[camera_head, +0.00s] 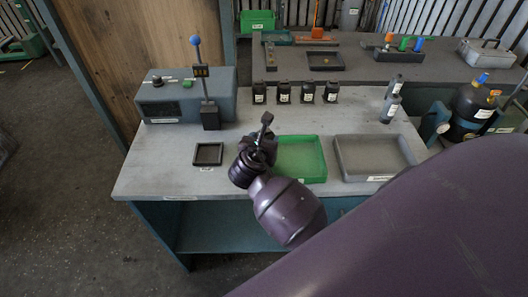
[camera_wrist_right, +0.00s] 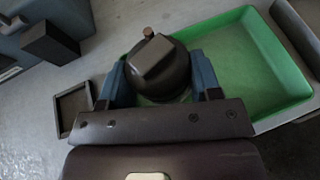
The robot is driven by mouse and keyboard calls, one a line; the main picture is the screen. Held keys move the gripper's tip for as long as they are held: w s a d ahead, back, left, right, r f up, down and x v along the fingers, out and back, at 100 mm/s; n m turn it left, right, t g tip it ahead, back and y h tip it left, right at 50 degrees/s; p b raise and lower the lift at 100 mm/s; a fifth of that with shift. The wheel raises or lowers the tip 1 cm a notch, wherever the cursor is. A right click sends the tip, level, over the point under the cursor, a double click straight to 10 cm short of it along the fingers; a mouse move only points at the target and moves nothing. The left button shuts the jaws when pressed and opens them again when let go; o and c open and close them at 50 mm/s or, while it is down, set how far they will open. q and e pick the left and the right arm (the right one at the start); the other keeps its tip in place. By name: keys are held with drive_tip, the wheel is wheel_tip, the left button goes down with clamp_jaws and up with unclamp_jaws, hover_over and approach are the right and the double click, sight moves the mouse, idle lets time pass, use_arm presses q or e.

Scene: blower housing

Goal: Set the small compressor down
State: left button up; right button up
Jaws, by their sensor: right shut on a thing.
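The small compressor (camera_wrist_right: 163,72) is a dark rounded body with a flat block on its side and a brass-coloured stub on top. My right gripper (camera_wrist_right: 160,82) is shut on it, with one blue-grey finger at each side. In the head view my right gripper (camera_head: 264,140) is over the left edge of the green tray (camera_head: 322,160); the compressor is largely hidden there by the gripper and wrist. The tray also shows behind the compressor in the wrist view (camera_wrist_right: 245,60). I cannot tell whether the compressor touches anything below. My left gripper is not in view.
A small black square tray (camera_head: 208,154) lies to the left, and a grey tray (camera_head: 375,157) to the right. Several small black labelled parts (camera_head: 283,92) stand behind in a row. A grey control box (camera_head: 185,95) with a blue-knobbed post stands at back left. The front-left tabletop is bare.

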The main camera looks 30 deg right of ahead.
drive_tip(key=shift+f, duration=2.2)
drive_tip(key=shift+f, duration=0.35)
